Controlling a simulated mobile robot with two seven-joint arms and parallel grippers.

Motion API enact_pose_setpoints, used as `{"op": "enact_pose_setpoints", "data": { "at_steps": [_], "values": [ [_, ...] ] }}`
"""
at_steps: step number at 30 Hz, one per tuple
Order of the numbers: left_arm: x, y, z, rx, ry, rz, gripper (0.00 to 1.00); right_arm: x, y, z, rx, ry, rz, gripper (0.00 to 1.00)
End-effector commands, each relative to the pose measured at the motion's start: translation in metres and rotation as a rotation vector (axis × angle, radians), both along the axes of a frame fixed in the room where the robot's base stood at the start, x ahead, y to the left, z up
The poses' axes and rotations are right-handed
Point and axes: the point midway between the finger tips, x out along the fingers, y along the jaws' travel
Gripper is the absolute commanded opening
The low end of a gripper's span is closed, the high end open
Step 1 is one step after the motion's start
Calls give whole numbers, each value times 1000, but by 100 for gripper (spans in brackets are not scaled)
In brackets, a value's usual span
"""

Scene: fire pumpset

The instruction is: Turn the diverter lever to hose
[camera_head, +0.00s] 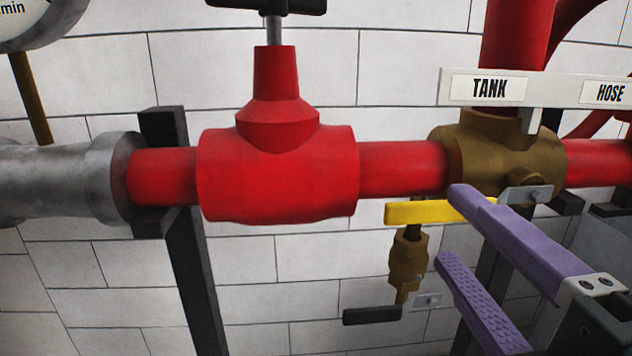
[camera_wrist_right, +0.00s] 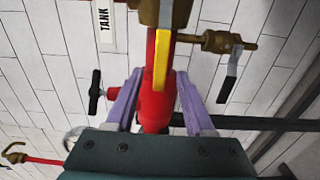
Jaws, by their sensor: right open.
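The brass diverter valve (camera_head: 487,152) sits in the red pipe at the right of the head view. Its yellow lever (camera_head: 415,213) points left, on the side of the TANK label (camera_head: 489,88); the HOSE label (camera_head: 609,93) is to the right. My right gripper (camera_head: 450,224) has purple fingers and is open and empty, with its tips close to the lever. In the right wrist view the yellow lever (camera_wrist_right: 161,62) lines up between the open fingertips (camera_wrist_right: 159,76); I cannot tell whether they touch it. My left gripper is not in view.
A red valve (camera_head: 277,175) with a black handle stands on the pipe at left. A small brass valve (camera_head: 408,262) with a black handle hangs below the diverter. Dark posts (camera_head: 196,290) hold the pipe before a white block wall.

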Motion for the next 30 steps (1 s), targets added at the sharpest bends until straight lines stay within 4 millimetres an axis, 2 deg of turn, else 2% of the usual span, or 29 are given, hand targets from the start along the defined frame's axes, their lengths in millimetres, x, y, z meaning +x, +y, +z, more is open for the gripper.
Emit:
{"op": "enact_pose_setpoints", "data": {
  "at_steps": [3, 9, 21, 30],
  "values": [
    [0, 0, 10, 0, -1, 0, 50, 21, 1, 4, 0, -3, -1, 54],
    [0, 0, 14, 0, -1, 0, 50, 44, 1, 1, 1, -1, -2, 54],
    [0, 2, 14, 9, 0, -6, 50, 51, 1, -1, 2, 1, -2, 54],
    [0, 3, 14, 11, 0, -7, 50, 51, 1, -1, 2, 1, -2, 20]
  ]
}}
